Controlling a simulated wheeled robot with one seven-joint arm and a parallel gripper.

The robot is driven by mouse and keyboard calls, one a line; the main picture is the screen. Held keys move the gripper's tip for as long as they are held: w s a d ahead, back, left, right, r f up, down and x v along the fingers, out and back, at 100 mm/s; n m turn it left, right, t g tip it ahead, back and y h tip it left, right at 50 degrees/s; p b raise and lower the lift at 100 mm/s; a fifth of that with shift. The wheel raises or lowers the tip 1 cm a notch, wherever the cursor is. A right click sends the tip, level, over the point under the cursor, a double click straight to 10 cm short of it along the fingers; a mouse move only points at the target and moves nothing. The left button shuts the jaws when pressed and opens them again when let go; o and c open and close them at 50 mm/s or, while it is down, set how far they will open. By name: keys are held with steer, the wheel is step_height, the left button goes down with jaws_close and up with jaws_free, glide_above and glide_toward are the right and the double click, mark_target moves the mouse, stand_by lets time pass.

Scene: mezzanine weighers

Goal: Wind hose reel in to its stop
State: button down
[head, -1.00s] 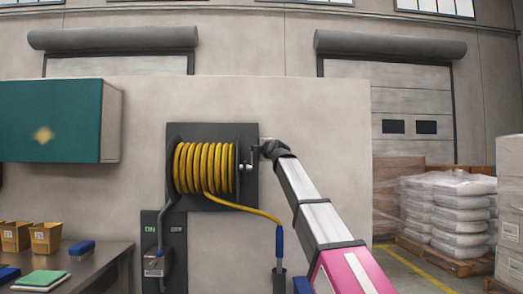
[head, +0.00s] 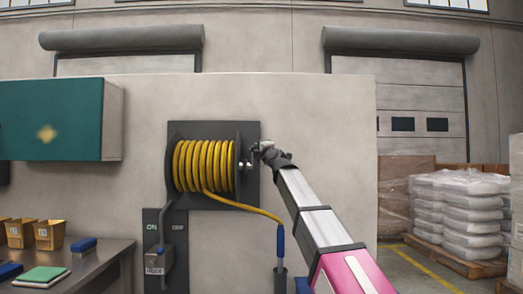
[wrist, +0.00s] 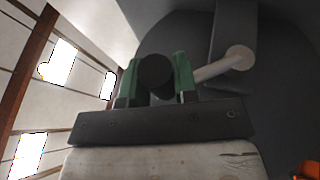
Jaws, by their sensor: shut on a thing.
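The hose reel, with yellow hose (head: 203,166) wound on its drum, is mounted on a dark plate (head: 215,129) on the pale wall. A length of hose hangs from the drum to a blue-ended nozzle (head: 280,240) at the lower right. My gripper (head: 259,150) is at the crank on the reel's right side. In the wrist view, my gripper's green fingers (wrist: 156,78) are shut around the dark round end of the crank handle (wrist: 157,70). A pale rod (wrist: 212,68) runs beside it to the crank arm (wrist: 235,35).
A teal cabinet (head: 50,119) hangs at left over a bench (head: 95,262) with bins and brushes. Wrapped sacks on pallets (head: 455,215) stand at right.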

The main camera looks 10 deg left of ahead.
steer(key=s+f, duration=0.3)
steer(key=f, duration=0.4)
steer(key=shift+s+d, duration=0.35)
steer(key=shift+f, duration=0.15)
stand_by(0.4)
steer(key=c, duration=0.9)
jaws_free()
steer(key=shift+s, duration=0.1)
steer(key=v, duration=1)
steer(key=shift+s+d+f, duration=0.1)
steer(key=shift+s+d, duration=0.15)
